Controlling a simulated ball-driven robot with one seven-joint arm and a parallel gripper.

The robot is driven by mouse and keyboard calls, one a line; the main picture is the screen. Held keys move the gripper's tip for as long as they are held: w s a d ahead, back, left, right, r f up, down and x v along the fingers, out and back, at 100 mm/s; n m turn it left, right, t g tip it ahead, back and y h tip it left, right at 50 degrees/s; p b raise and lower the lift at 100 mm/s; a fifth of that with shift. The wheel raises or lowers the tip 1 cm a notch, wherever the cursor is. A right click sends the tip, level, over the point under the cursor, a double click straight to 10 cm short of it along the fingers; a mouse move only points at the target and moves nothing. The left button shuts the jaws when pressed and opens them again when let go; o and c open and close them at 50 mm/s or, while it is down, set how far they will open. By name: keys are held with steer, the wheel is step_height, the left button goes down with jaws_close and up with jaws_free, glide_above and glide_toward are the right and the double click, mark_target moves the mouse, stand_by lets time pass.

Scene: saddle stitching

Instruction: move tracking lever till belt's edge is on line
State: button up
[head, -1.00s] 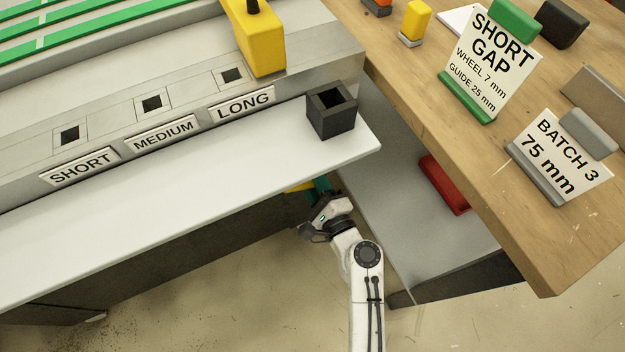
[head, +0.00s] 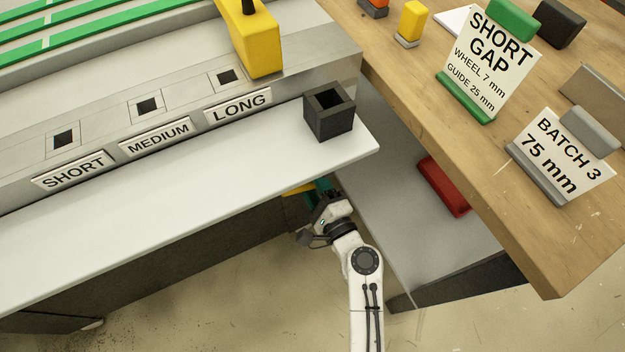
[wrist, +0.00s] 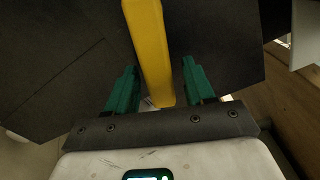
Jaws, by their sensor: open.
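The yellow bar (wrist: 150,50), seemingly the tracking lever, stands between the two green fingers of my gripper (wrist: 159,72) in the wrist view. The gripper is open, with a gap on each side of the bar. In the head view a small part of the yellow bar (head: 298,189) shows under the white shelf's edge, by my gripper (head: 322,184). The shelf hides the rest. Long green strips (head: 95,31) run across the machine at the top left; I cannot tell whether one is the belt, nor where its edge lies against a line.
The white shelf (head: 200,180) overhangs my gripper, with a black square holder (head: 330,125) at its end. A dark panel (wrist: 60,70) lies behind the bar. A wooden table (head: 470,160) with signs and a red block (head: 443,187) are to the right. The floor is clear below.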

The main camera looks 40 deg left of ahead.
steer(key=v, duration=1)
steer(key=shift+s+d, duration=0.15)
steer(key=shift+d, duration=0.1)
steer(key=shift+d+f, duration=0.1)
